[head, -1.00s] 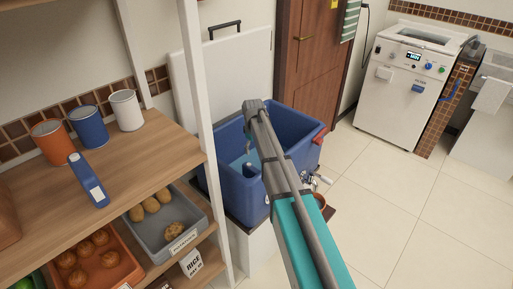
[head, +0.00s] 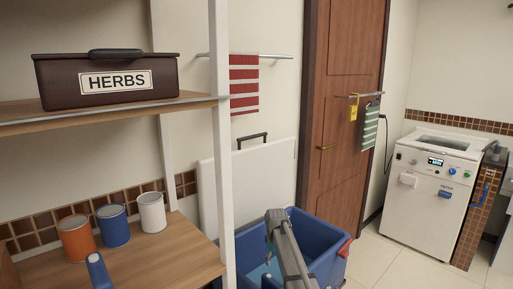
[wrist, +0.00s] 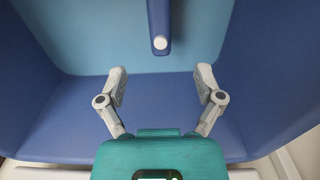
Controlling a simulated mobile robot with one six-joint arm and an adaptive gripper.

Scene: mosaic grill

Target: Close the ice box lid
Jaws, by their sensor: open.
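The blue ice box (head: 325,238) stands on the floor side of the shelf, open at the top. Its white lid (head: 272,180), with a black handle (head: 252,140), stands upright behind the box against the wall. My gripper (wrist: 161,78) is open and empty in the wrist view, over the inside of the box. A blue bar (wrist: 160,20) with a white round end shows ahead of the fingers, apart from them. In the head view my arm's end reaches over the box, and the fingertips cannot be made out. The lid is not recognisable in the wrist view.
A wooden shelf unit with a white post (head: 221,150) stands left of the box. It holds several cans and a herbs box (head: 107,80). A brown door (head: 340,110) is behind right, and a white fryer (head: 430,190) stands farther right. Floor between is clear.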

